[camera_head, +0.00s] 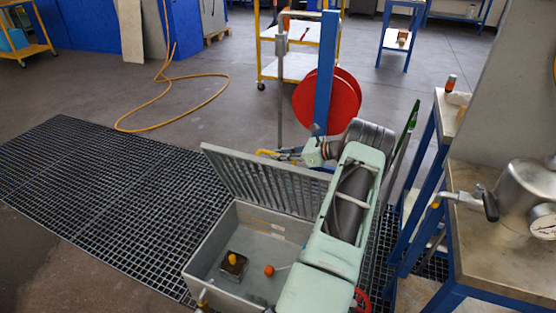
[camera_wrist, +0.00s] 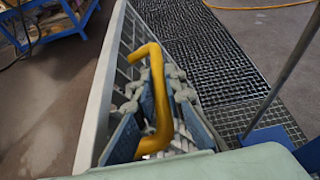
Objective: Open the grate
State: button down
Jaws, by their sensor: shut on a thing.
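The grey slatted grate (camera_head: 255,182) stands tilted up, well raised along the back of an open grey box (camera_head: 213,238). Its yellow handle (camera_wrist: 154,75) sits between the two blue-grey fingers of my gripper (camera_wrist: 156,92) in the wrist view. My gripper (camera_head: 288,156) is shut on this handle at the grate's upper edge. In the wrist view the grate (camera_wrist: 101,100) is seen steeply along its pale edge. My arm hides the right part of the box and some of the grate in the head view.
Inside the box lie a dark block with a yellow knob (camera_head: 232,260) and an orange ball (camera_head: 269,270). A blue post with a red hose reel (camera_head: 345,98) stands close behind. A blue-framed bench with a metal vessel (camera_head: 525,192) is at right. The left floor grating (camera_head: 100,180) is clear.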

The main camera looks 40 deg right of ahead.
jog(key=shift+d+f, duration=0.1)
jog(key=shift+d, duration=0.05)
jog(key=c, duration=2)
grip_release()
jog(key=shift+o, duration=0.2)
jog(key=v, duration=1.2)
